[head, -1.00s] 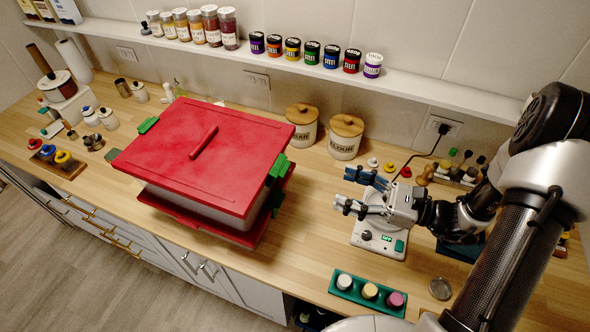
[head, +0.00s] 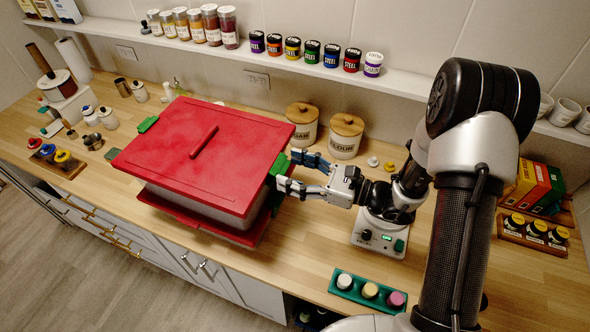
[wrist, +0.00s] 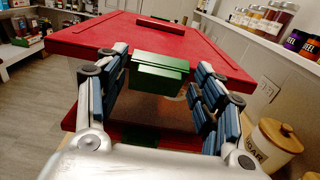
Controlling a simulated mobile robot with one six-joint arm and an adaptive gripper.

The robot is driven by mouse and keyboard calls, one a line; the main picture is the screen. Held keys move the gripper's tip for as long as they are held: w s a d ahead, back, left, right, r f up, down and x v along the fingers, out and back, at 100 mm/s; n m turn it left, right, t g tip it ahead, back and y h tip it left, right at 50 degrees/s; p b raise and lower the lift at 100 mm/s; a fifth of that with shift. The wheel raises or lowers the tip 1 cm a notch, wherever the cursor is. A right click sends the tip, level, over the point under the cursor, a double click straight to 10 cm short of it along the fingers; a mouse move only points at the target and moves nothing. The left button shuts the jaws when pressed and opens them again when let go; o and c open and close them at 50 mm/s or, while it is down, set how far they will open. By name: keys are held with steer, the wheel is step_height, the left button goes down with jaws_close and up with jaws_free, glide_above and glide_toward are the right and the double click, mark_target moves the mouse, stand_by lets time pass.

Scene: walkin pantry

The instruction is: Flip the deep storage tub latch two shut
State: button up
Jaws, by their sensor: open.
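The deep storage tub has a red lid (head: 185,165) with a bar handle and pale walls, and stands on the counter. A green latch (head: 279,164) is on the lid's right edge; in the wrist view it is a green block (wrist: 160,72) at the lid's near edge. Another green latch (head: 148,124) is on the left edge. My gripper (head: 291,171) is open at the right-hand latch, its fingers on either side of it in the wrist view. I cannot tell whether the fingers touch it. A darker green part (wrist: 140,135) shows lower down, partly hidden by my gripper.
Two canisters with wooden lids (head: 346,125) stand behind my gripper. A white scale-like device (head: 379,238) is under my arm. A green tray with several jars (head: 367,292) lies near the front edge. A shelf of spice jars (head: 312,53) runs along the wall.

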steer(key=c, duration=1)
steer(key=shift+a+r+h+p, duration=0.25)
steer(key=shift+r+h+p, duration=0.3)
steer(key=shift+p, duration=0.65)
steer(key=shift+c, duration=0.2)
steer(key=p, duration=0.1)
steer(key=r+g+h+p, duration=0.1)
steer(key=shift+w+a+p, duration=0.15)
steer(key=shift+a+p, duration=0.2)
steer(key=shift+w+a+g+h+p, duration=0.15)
steer(key=shift+a+g+h+p, duration=0.25)
steer(key=shift+h+p, duration=0.5)
steer(key=shift+f+h, duration=0.15)
steer(key=shift+h, duration=0.1)
